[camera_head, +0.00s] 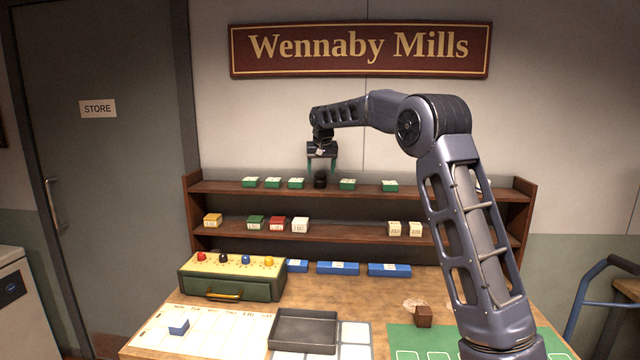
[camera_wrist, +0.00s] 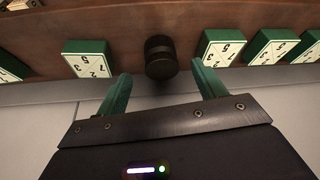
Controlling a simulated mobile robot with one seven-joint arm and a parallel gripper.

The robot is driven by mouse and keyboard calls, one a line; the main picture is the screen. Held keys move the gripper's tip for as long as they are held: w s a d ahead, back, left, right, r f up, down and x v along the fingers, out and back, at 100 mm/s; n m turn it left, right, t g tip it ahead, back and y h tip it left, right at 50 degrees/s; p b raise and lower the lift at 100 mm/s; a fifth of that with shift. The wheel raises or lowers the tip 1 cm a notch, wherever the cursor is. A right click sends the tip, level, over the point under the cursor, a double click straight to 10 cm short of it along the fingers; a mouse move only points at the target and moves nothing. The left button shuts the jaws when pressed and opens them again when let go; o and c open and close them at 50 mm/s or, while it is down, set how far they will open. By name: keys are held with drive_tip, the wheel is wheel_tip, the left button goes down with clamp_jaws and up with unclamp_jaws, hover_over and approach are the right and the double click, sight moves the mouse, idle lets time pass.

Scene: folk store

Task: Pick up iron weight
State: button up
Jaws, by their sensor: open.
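The iron weight (camera_head: 320,181) is a small dark cylinder on the top shelf, between green boxes. In the wrist view the iron weight (camera_wrist: 160,58) shows its dark round top with a narrower neck. My gripper (camera_head: 321,168) is over the top shelf at the weight. In the wrist view my gripper (camera_wrist: 160,88) has its two green fingers apart, one to each side of the weight's line, with the weight just beyond the tips. The gripper is open and holds nothing.
Green boxes stand close by on the top shelf (camera_head: 220,189), one to the left (camera_wrist: 88,60) and one to the right (camera_wrist: 222,48). The lower shelf (camera_head: 350,233) holds coloured boxes. The table below carries a green case (camera_head: 232,287), blue boxes and a dark tray (camera_head: 305,345).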

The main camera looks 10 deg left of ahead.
sight(320, 175)
drive_tip(key=shift+x, duration=2.55)
clamp_jaws()
